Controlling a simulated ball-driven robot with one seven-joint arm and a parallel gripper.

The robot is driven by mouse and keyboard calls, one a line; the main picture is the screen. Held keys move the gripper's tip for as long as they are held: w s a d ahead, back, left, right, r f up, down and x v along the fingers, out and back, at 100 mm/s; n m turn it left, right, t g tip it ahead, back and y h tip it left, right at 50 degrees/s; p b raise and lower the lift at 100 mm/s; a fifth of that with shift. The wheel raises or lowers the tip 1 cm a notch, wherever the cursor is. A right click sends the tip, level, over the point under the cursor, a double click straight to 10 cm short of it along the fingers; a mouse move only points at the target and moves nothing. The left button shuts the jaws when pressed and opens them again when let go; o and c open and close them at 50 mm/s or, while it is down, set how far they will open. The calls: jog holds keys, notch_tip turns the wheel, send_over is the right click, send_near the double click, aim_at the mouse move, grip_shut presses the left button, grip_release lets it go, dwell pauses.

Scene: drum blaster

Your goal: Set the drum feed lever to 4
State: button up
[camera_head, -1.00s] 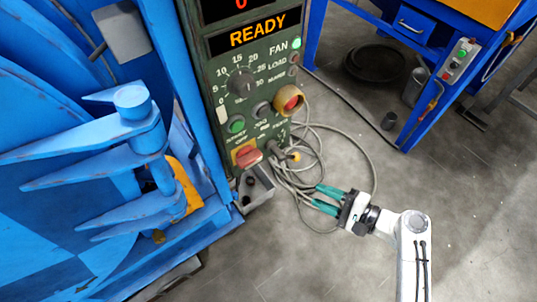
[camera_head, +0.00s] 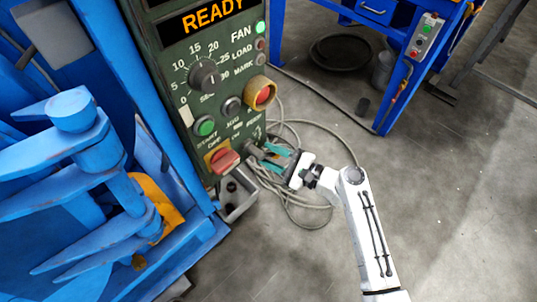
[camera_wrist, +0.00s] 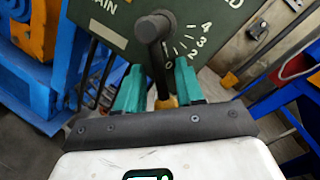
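The drum feed lever (camera_wrist: 155,60) is a dark handle on a round hub, on the green control panel (camera_wrist: 115,18). In the wrist view it points down, next to the 0 of a scale (camera_wrist: 188,47) running from 0 to 4. Its yellow end (camera_wrist: 166,102) shows between my fingers. My gripper (camera_wrist: 158,78) is open, with one green finger on each side of the lever and gaps visible. In the head view my gripper (camera_head: 270,158) is at the panel's lower right, by the lever hub (camera_head: 251,150), which is partly hidden.
The panel shows READY (camera_head: 213,14). A red switch (camera_head: 223,160) and a red button in a yellow collar (camera_head: 260,93) are near my gripper. Grey cables (camera_head: 305,205) lie on the floor below.

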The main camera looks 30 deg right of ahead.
jog(key=shift+w+a, duration=0.25)
jog(key=shift+w, duration=0.15)
grip_shut()
dwell(0.4)
